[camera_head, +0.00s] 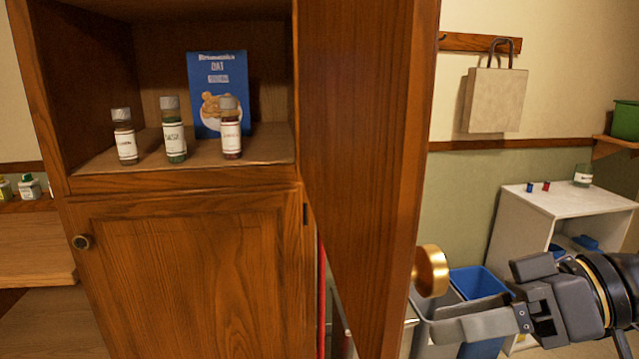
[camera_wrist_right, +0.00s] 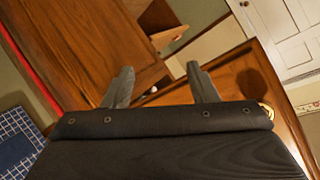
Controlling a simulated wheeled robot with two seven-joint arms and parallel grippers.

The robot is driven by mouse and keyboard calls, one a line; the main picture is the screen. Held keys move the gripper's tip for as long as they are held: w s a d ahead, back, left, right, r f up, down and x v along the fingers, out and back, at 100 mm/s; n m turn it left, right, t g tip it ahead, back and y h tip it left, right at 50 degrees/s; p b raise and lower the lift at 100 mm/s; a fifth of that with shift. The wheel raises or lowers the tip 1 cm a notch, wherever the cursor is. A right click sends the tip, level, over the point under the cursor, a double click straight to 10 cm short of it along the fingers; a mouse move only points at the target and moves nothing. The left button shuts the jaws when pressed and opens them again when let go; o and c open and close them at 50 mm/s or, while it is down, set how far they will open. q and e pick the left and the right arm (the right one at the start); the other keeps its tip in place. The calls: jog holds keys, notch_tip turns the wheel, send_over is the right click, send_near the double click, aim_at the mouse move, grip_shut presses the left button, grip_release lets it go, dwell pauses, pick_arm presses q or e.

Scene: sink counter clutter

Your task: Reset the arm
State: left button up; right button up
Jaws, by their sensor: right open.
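My right gripper (camera_head: 482,300) comes in from the right in the head view, its fingers toward the open door. In the right wrist view my right gripper (camera_wrist_right: 161,84) shows two grey fingers spread apart with nothing between them. The wooden cabinet door (camera_head: 362,150) stands swung open, with a round gold knob (camera_head: 430,270) on its right face. The gripper is to the right of the door, close to the knob in the picture; I cannot tell whether they touch. My left gripper is not in view.
The open upper cabinet compartment (camera_head: 180,172) holds several things: a blue box (camera_head: 219,75) and three small bottles (camera_head: 174,140). A lower door with a dark knob (camera_head: 83,242) is shut. Bins (camera_head: 480,282) and a white shelf unit (camera_head: 540,208) stand behind my right arm. A bag (camera_head: 495,100) hangs on the wall.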

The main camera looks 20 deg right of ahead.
jog(key=w+a+f+m+g+h, duration=0.1)
jog(key=a+f+m+h, duration=0.2)
jog(key=f, duration=1)
jog(key=w+a+f+m+g+h, duration=0.1)
jog(key=a+f+m+h, duration=0.2)
jog(key=f, duration=1.1)
pick_arm(q)
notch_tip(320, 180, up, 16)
jog(key=p, duration=1.6)
pick_arm(e)
notch_tip(320, 180, up, 16)
jog(key=d+h, duration=0.1)
jog(key=shift+r, duration=0.25)
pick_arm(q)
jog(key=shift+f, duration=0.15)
pick_arm(e)
jog(key=shift+d, duration=0.15)
